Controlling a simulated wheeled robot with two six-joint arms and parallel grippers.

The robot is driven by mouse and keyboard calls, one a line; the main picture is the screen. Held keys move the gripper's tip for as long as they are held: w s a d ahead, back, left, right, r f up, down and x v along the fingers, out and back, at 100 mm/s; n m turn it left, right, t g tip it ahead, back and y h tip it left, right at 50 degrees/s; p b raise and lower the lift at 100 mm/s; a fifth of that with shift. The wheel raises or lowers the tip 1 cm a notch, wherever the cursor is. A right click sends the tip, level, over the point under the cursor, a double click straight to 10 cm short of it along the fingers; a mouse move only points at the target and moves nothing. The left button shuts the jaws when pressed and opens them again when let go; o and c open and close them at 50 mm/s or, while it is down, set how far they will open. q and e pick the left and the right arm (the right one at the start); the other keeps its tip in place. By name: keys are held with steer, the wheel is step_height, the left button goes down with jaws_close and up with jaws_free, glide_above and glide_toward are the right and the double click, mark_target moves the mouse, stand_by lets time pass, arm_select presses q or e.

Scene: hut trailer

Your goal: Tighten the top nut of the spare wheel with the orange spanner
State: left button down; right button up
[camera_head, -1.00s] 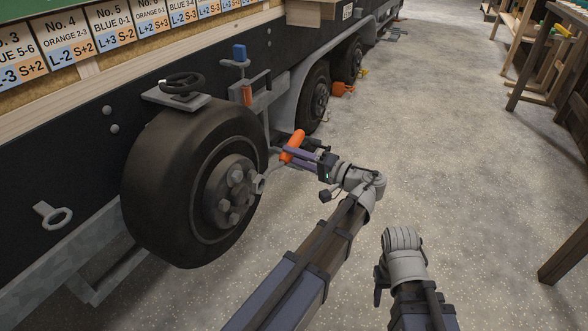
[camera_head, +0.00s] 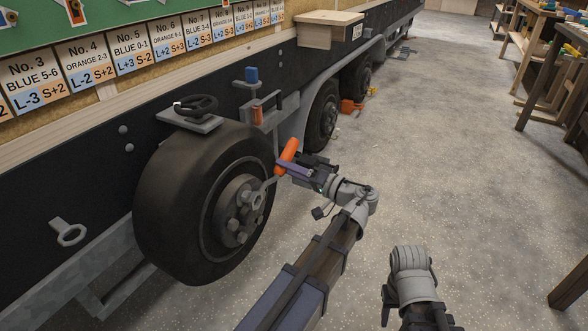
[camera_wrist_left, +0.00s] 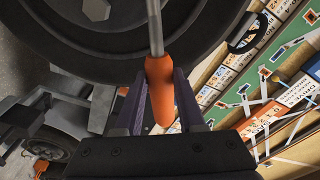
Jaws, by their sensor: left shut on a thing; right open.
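The spare wheel (camera_head: 165,205) stands upright against the trailer side, with its hub and several nuts facing me. The top nut (camera_head: 246,184) is at the upper part of the hub. My left gripper (camera_head: 284,168) is shut on the orange handle of the spanner (camera_head: 288,151), right of the wheel. The spanner's grey ring end (camera_head: 257,200) appears at the hub's right side; I cannot tell whether it touches a nut. The left wrist view shows the handle (camera_wrist_left: 160,95) between the fingers (camera_wrist_left: 160,112), with the ring end out of frame. My right gripper (camera_head: 388,302) is open and empty, low at right.
Rear wheels (camera_head: 322,115) are further along the trailer. The floor (camera_head: 450,170) at right is clear; wooden benches (camera_head: 545,70) stand beyond.

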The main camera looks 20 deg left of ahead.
arm_select(q)
steer(key=s+a+r+n+g+p, duration=0.1)
steer(key=s+r+n+p, duration=0.2)
steer(key=s+r+n, duration=0.2)
steer(key=s+n, duration=0.3)
steer(key=n, duration=0.3)
steer(key=shift+s+a+r+n+y+p, duration=0.25)
steer(key=shift+s+r+n+y+p, duration=0.05)
steer(key=shift+r+n+y+p, duration=0.1)
steer(key=shift+a, duration=0.9)
steer(key=shift+w+a+f, duration=0.1)
steer(key=shift+a, duration=0.15)
